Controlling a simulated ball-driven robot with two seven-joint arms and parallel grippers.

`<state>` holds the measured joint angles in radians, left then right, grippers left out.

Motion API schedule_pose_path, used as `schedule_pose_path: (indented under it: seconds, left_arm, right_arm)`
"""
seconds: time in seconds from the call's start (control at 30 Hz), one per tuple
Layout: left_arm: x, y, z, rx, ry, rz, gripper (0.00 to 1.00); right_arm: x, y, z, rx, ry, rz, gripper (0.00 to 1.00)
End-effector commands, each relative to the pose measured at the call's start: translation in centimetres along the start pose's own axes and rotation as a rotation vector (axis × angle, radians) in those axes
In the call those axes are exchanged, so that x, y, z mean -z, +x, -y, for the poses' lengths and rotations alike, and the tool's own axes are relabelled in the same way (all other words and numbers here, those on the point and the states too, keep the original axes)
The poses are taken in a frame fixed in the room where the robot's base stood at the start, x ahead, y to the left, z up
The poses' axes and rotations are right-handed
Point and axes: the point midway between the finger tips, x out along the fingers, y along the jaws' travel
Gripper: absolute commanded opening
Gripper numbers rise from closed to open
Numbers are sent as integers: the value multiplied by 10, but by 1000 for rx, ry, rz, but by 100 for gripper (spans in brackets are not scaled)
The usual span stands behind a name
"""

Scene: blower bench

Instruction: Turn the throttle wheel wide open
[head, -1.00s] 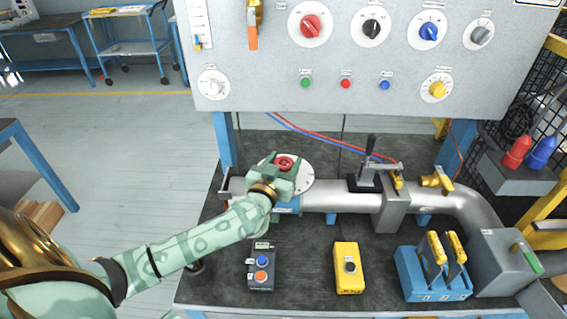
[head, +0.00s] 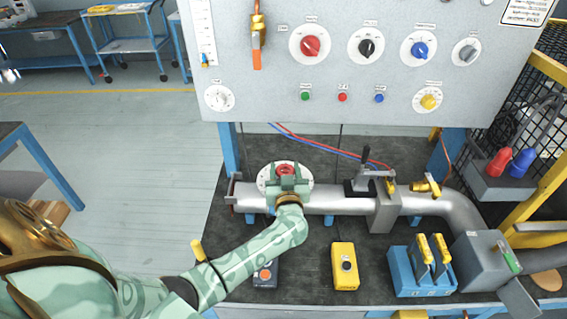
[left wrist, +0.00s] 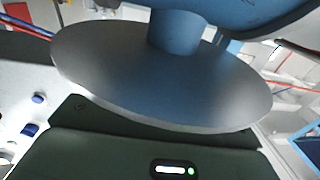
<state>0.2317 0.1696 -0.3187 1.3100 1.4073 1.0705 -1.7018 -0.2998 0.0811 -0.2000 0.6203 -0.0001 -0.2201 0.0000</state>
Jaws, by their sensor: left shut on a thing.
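The throttle wheel (head: 285,168) is the small red wheel over a round pale plate (head: 304,171) at the left end of the grey pipe. My mint-green left gripper (head: 286,180) is shut on it from the near side, and its fingers hide much of the wheel's rim. The wrist stands just in front of the plate, and the forearm bends in from the lower left. In the left wrist view a broad grey disc (left wrist: 150,85) with a blue stem fills the middle; the fingers cannot be made out there. My right gripper is not in view.
A black lever clamp (head: 362,175) and a brass-coloured valve (head: 427,187) are on the pipe to the right. A yellow button box (head: 345,267) and blue switch block (head: 419,270) stand in front. My forearm partly covers a dark pendant (head: 266,272). The knob panel (head: 350,75) rises behind.

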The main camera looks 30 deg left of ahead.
Motion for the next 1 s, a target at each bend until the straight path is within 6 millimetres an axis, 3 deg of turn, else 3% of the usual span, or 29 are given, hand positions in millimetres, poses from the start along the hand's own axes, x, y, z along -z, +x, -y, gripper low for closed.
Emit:
schedule_pose_path:
  seconds: [0.27,0.6,1.0]
  left_arm:
    - [-3,-1,-4,261,-5,6,27]
    - [-7,0,-3,555,-4,5,27]
    - [-4,0,-2,753,-2,3,27]
  right_arm:
    - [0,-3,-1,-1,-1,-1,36]
    - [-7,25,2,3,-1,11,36]
    - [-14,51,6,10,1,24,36]
